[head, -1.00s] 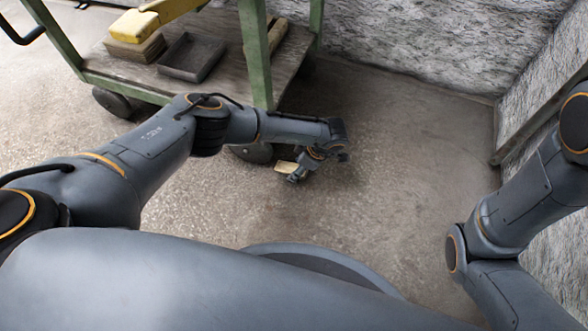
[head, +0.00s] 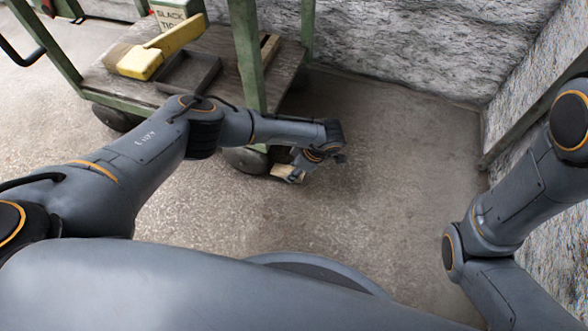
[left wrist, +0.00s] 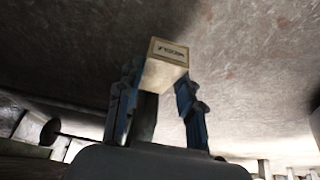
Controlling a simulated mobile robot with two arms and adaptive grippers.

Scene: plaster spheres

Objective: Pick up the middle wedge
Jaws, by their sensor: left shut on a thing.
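A small pale wooden block, the wedge (head: 285,173), is in my left gripper (head: 293,170), low beside the front wheel of the cart. In the left wrist view the wedge (left wrist: 168,52) sits between the two blue fingers of the gripper (left wrist: 163,85), with a dark printed label on its end face. The fingers are shut on its sides. The frames do not clearly show whether it clears the floor. No other wedge stands out beside it. My right arm shows at the right, but its gripper is out of view.
A green-framed cart (head: 247,55) with a wooden deck stands at the upper left. On it are a yellow object (head: 140,62), a dark tray (head: 190,75) and a sign (head: 170,16). A rough grey wall (head: 420,45) closes the back and right. Floor (head: 400,180) right of the gripper is clear.

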